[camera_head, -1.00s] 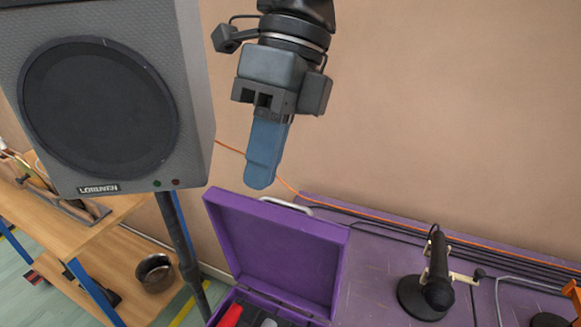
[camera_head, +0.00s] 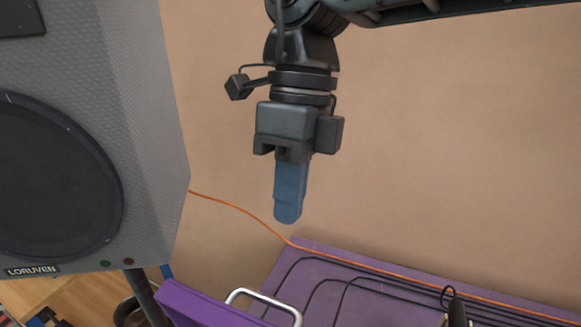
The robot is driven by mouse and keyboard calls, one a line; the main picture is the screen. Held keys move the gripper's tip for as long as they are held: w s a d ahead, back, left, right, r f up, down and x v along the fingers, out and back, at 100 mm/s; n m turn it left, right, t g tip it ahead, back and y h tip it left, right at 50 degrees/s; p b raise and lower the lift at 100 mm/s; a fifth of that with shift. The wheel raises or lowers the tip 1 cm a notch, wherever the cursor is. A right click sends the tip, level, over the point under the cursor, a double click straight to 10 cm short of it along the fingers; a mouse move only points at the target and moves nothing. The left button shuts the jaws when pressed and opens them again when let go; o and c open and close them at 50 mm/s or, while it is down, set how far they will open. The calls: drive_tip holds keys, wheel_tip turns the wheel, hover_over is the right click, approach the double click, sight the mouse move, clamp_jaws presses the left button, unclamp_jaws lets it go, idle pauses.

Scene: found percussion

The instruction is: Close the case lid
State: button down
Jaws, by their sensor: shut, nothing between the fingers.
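The purple case lid (camera_head: 205,308) shows at the bottom of the view, only its top part, standing raised. A pale metal handle (camera_head: 264,298) is on its upper edge. The body of the case is below the frame and hidden. My gripper (camera_head: 288,218) hangs pointing down in the upper middle, its blue fingers shut and empty. In the picture it is above the lid and handle, with a clear gap between them. It is not touching the lid.
A large grey speaker (camera_head: 150,130) on a stand fills the left side, near my gripper. A purple surface (camera_head: 400,300) with black cables and an orange cable (camera_head: 400,275) runs along the wall. A dark microphone top (camera_head: 457,312) shows at the bottom right. A wooden shelf is at lower left.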

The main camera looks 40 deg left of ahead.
drive_tip(key=s+d+f+p, duration=0.1)
drive_tip(key=s+f, duration=0.4)
drive_tip(key=f, duration=0.1)
drive_tip(key=shift+p, duration=0.4)
